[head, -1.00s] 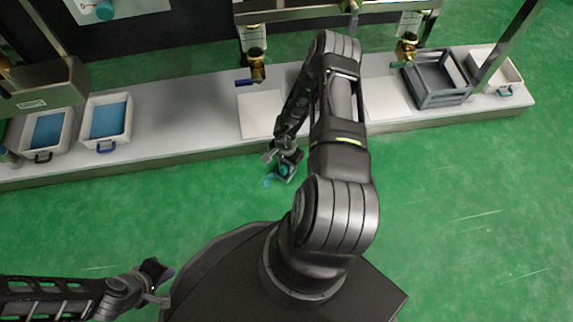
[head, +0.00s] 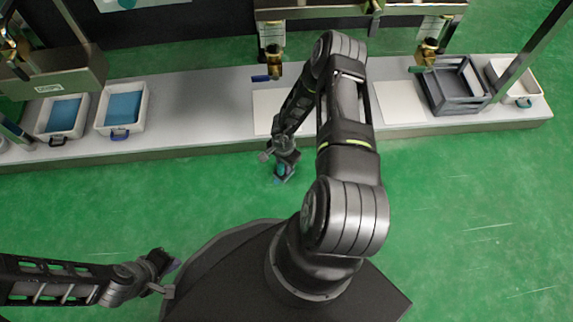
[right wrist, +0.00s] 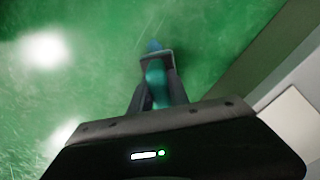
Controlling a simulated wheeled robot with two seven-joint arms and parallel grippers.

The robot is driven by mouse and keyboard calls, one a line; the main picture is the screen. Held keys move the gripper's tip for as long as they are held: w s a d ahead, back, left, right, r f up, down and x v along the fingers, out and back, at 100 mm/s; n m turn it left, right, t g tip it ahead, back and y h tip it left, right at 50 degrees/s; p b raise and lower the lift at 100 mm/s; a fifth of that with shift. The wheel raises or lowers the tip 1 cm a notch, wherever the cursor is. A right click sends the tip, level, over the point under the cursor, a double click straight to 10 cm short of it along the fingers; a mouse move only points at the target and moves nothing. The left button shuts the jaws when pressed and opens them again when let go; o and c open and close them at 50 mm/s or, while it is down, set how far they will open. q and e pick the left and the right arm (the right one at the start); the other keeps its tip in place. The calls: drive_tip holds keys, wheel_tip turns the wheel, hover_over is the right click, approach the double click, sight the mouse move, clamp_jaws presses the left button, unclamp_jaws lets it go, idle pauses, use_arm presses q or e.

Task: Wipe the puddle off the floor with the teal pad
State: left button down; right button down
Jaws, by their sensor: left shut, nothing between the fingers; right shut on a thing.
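My right gripper (head: 284,174) is low over the green floor, just in front of the bench, shut on the teal pad (head: 281,170). In the right wrist view the pad (right wrist: 156,76) shows between the fingers, pointing at the floor. A small blue patch (right wrist: 153,46) shows just beyond the fingertips; I cannot tell whether it is the puddle or part of the pad. No other puddle is clear, and the floor under the gripper is hidden. My left gripper (head: 168,276) is shut and empty at the lower left, far from the pad.
A long grey bench (head: 195,100) runs across behind the right gripper. On it stand white trays with blue contents (head: 122,108), a grey crate (head: 455,85) and a white bin (head: 515,80). Open green floor (head: 470,190) lies to the right.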

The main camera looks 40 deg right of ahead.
sight(273, 173)
drive_tip(key=shift+w+a+f, duration=0.1)
drive_tip(key=shift+w+a, duration=0.35)
drive_tip(key=shift+a, duration=0.2)
drive_tip(key=shift+w+a, duration=0.4)
drive_tip(key=shift+a, duration=0.2)
drive_tip(key=shift+a, duration=0.1)
drive_tip(key=shift+w+a, duration=0.25)
drive_tip(key=shift+a, duration=0.1)
drive_tip(key=shift+w+a+b, duration=0.4)
drive_tip(key=shift+w+a, duration=0.55)
drive_tip(key=shift+a, duration=0.15)
drive_tip(key=shift+d+r, duration=0.15)
drive_tip(key=shift+r, duration=0.05)
drive_tip(key=shift+r, duration=0.2)
wheel_tip(273, 173, up, 6)
drive_tip(key=p, duration=0.5)
drive_tip(key=shift+s+f, duration=0.1)
drive_tip(key=shift+f, duration=0.15)
